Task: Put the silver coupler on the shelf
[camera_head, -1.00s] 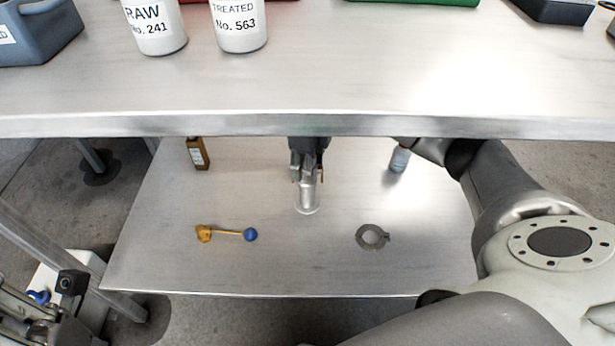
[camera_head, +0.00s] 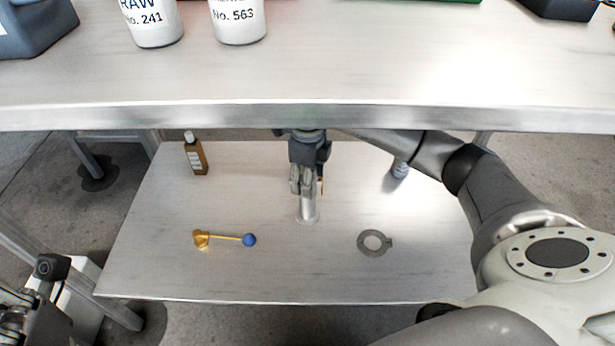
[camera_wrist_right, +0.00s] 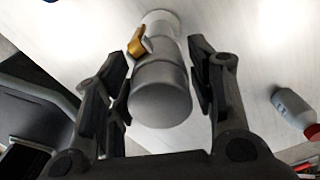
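A silver cylindrical piece, which looks like the coupler (camera_head: 308,208), stands upright on the lower metal shelf (camera_head: 150,265), its flanged end down. In the right wrist view the coupler (camera_wrist_right: 160,90) sits between the fingers, with a small orange part (camera_wrist_right: 138,42) at its side. My right gripper (camera_head: 307,188) is over its upper part. Its fingers (camera_wrist_right: 163,85) are spread, with gaps visible on both sides. Dark parts at the lower left of the head view seem to be my left gripper (camera_head: 30,318); its fingers cannot be made out.
A gold piece with a blue ball (camera_head: 225,239), a grey ring clamp (camera_head: 374,243), a brown bottle (camera_head: 195,155) and a grey bottle (camera_head: 400,168) are on the lower shelf. The upper tabletop (camera_head: 300,75) overhangs the shelf's back. The shelf's front middle is clear.

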